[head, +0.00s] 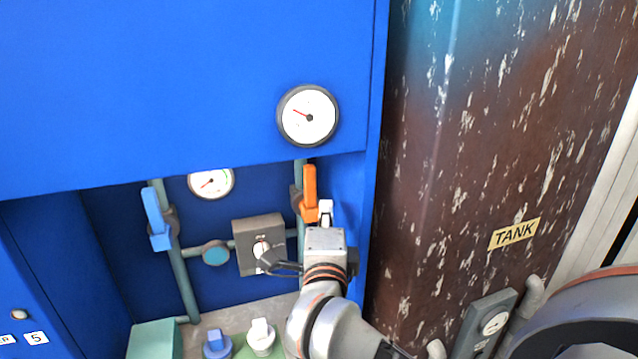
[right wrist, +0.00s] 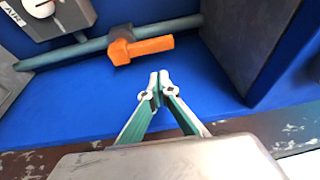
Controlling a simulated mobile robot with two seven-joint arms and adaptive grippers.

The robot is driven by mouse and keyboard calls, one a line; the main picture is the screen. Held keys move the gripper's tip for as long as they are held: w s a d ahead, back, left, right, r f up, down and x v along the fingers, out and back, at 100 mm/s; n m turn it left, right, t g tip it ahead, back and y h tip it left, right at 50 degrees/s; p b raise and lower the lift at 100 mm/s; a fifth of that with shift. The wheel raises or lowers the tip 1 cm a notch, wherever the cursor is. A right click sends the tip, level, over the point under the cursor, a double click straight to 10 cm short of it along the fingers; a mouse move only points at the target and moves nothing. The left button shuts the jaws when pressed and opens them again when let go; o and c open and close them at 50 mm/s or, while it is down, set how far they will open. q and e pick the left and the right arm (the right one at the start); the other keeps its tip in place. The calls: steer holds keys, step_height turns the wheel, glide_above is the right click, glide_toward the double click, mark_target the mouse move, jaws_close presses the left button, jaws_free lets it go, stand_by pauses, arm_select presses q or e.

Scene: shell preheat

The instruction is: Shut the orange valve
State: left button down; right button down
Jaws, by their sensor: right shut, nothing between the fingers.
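The orange valve (head: 310,190) sits on a thin green pipe (head: 299,236) in the recess of the blue cabinet. Its handle lies roughly along the pipe. In the right wrist view the orange valve (right wrist: 140,48) is just beyond my fingertips, with its free end pointing right. My right gripper (head: 326,208) is shut and empty, close to the valve handle; the wrist view shows a small gap between the closed tips (right wrist: 159,80) and the handle. My left gripper is not in view.
A blue valve (head: 156,218) stands on another pipe to the left. A grey box with a dial (head: 259,243) is left of my wrist. The blue panel with a gauge (head: 308,116) overhangs the recess. A rusty tank (head: 470,160) stands to the right.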

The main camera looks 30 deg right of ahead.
mark_target(310, 194)
steer(key=shift+w+a+f, duration=0.15)
steer(key=shift+w+a, duration=0.05)
steer(key=shift+a, duration=0.05)
steer(key=x, duration=1)
steer(key=shift+w+a+f, duration=0.1)
steer(key=shift+w+a, duration=0.05)
steer(key=shift+w, duration=0.05)
stand_by(0.4)
